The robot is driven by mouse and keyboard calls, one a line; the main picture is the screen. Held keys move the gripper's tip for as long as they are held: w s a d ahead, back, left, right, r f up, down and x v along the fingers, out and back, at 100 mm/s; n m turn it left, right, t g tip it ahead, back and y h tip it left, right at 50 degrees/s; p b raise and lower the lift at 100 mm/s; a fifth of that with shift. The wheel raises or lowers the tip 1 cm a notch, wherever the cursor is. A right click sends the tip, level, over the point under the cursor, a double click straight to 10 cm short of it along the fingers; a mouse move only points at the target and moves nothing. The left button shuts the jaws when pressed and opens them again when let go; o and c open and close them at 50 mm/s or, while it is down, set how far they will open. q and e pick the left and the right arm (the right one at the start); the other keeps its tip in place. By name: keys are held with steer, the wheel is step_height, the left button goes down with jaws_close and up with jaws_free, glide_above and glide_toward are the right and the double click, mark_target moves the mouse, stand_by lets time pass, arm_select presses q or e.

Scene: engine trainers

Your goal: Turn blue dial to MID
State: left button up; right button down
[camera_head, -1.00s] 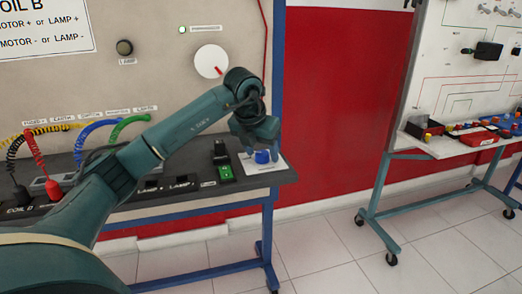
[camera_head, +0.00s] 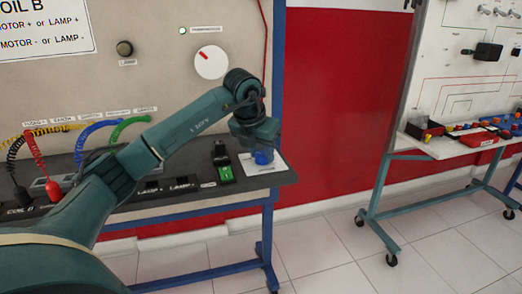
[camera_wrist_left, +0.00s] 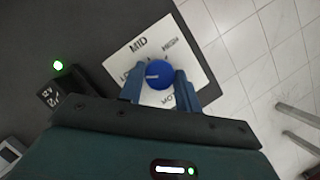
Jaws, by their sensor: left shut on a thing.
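The blue dial (camera_wrist_left: 159,74) sits on a white label card (camera_wrist_left: 198,62) in the left wrist view. The card reads MID at the top, HIGH at upper right and a partly hidden LO... at left. The dial's white mark points left, toward the LO... side. My left gripper (camera_wrist_left: 159,84) has its blue fingers on either side of the dial and is shut on it. In the head view the gripper (camera_head: 260,150) is above the blue dial, at the right end of the grey shelf, and hides part of it. My right gripper is not in view.
A green-lit black switch (camera_head: 225,172) stands just left of the card. A white wall dial (camera_head: 211,62) with a red mark is on the panel behind my arm. Colored cables (camera_head: 85,135) lie at left. Open floor separates another trainer (camera_head: 450,140) at right.

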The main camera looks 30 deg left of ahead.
arm_select(q)
steer(key=shift+r+m+h+p, duration=0.1)
steer(key=shift+m+h+p, duration=0.2)
steer(key=shift+m+p, duration=0.35)
steer(key=shift+a+r+m+h+p, duration=0.1)
steer(key=shift+m+h+p, duration=0.2)
steer(key=shift+m, duration=0.55)
steer(key=shift+m+h+p, duration=0.4)
steer(key=shift+m+p, duration=0.15)
steer(key=shift+m, duration=0.45)
steer(key=m+h+p, duration=0.1)
steer(key=m+p, duration=0.1)
steer(key=m, duration=0.1)
steer(key=shift+w+a+g, duration=0.1)
steer(key=shift+g, duration=0.3)
steer(key=m+p, duration=0.1)
steer(key=m, duration=0.1)
steer(key=shift+m+g+h, duration=0.4)
steer(key=shift+w+m, duration=0.1)
steer(key=shift+m, duration=0.2)
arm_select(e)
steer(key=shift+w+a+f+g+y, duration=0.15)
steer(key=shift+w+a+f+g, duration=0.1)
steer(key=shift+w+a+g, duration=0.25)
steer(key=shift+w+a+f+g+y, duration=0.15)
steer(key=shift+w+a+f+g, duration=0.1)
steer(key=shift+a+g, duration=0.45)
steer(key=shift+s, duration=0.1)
